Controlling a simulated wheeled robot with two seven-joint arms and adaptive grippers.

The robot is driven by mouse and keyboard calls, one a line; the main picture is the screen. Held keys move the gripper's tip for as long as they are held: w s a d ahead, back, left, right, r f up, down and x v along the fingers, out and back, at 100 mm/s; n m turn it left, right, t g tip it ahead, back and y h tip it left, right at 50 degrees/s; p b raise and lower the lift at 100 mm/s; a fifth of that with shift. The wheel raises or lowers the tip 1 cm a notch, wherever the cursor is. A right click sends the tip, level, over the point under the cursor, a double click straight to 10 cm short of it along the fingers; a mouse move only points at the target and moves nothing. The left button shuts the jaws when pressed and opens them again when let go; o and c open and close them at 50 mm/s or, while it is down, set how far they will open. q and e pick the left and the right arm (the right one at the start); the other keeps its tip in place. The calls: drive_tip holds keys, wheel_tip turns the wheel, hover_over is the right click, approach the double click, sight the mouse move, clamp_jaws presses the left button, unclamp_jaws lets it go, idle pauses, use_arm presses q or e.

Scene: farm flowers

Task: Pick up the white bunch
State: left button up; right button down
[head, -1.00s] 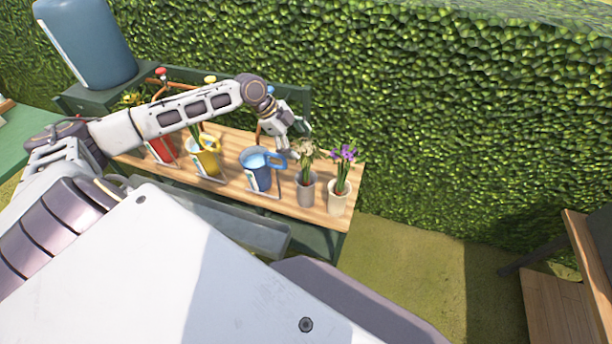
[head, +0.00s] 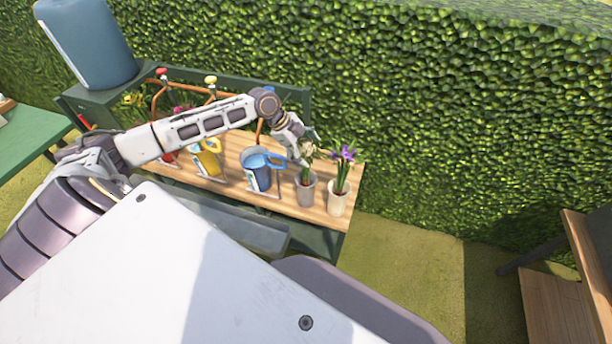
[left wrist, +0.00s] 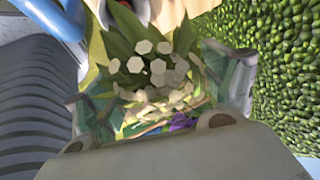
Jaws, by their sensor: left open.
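The white bunch (head: 308,152), pale blossoms on green stems, stands in a grey pot (head: 306,193) near the right end of the wooden bench. My left gripper (head: 301,149) is at the blossoms and hides part of them. In the left wrist view, the white bunch (left wrist: 155,72) with its green leaves shows between the two spread fingers of my left gripper (left wrist: 162,98). The fingers are open, one on each side of the flowers. Whether they touch the flowers I cannot tell. My right gripper is not in view.
Purple flowers (head: 343,155) in a cream pot (head: 338,204) stand close to the right of the grey pot. A blue watering can (head: 256,176) and a yellow one (head: 207,164) stand to its left on the bench (head: 228,190). A hedge (head: 430,120) rises behind.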

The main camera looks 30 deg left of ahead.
use_arm(q)
drive_tip(key=c, duration=1.6)
drive_tip(key=shift+c, duration=0.2)
drive_tip(key=shift+r, duration=0.1)
wheel_tip(320, 180, up, 18)
drive_tip(key=shift+b, duration=0.4)
